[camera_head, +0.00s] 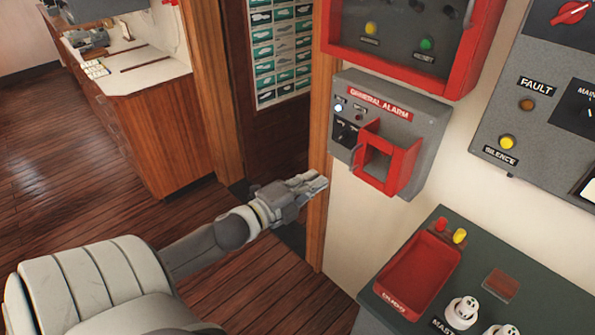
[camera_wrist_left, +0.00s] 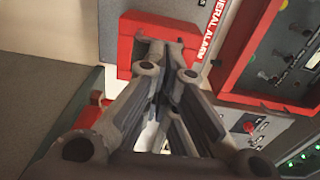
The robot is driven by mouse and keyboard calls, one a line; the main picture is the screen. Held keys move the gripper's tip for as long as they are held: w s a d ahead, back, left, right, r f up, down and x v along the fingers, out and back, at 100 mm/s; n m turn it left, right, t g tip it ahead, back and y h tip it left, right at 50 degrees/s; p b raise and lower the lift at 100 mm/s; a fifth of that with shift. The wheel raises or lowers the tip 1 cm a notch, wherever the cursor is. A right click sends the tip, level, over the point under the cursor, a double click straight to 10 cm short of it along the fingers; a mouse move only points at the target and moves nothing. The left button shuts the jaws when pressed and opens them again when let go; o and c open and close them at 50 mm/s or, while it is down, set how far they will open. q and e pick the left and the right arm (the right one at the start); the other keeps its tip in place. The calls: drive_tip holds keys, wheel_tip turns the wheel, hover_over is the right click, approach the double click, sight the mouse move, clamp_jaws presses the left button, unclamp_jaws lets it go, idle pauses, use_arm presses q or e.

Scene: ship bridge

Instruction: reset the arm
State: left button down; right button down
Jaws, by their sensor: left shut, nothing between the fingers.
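My left gripper (camera_head: 314,184) is shut and empty. In the head view it is in the air left of and below the grey general alarm box (camera_head: 428,125) on the wall. The box has a red frame (camera_head: 403,168) on its front, a dial and small lights at its left. In the left wrist view, the shut fingers (camera_wrist_left: 172,55) point toward a red frame (camera_wrist_left: 126,50) beside the general alarm label. I cannot tell from that view how near they are. My right gripper is not in view.
A red-framed panel (camera_head: 470,75) hangs above the alarm box and a grey fault panel (camera_head: 495,130) to its right. Below, a dark counter (camera_head: 540,290) holds a red tray (camera_head: 405,300) and white pieces (camera_head: 462,310). A wooden cabinet (camera_head: 160,140) stands left; open floor (camera_head: 60,180) lies beside it.

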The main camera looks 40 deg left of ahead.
use_arm(q)
drive_tip(key=s, duration=0.2)
drive_tip(key=s+a, duration=0.1)
drive_tip(key=s, duration=0.1)
drive_tip(key=shift+s+r+b, duration=0.15)
drive_tip(key=shift+b, duration=0.2)
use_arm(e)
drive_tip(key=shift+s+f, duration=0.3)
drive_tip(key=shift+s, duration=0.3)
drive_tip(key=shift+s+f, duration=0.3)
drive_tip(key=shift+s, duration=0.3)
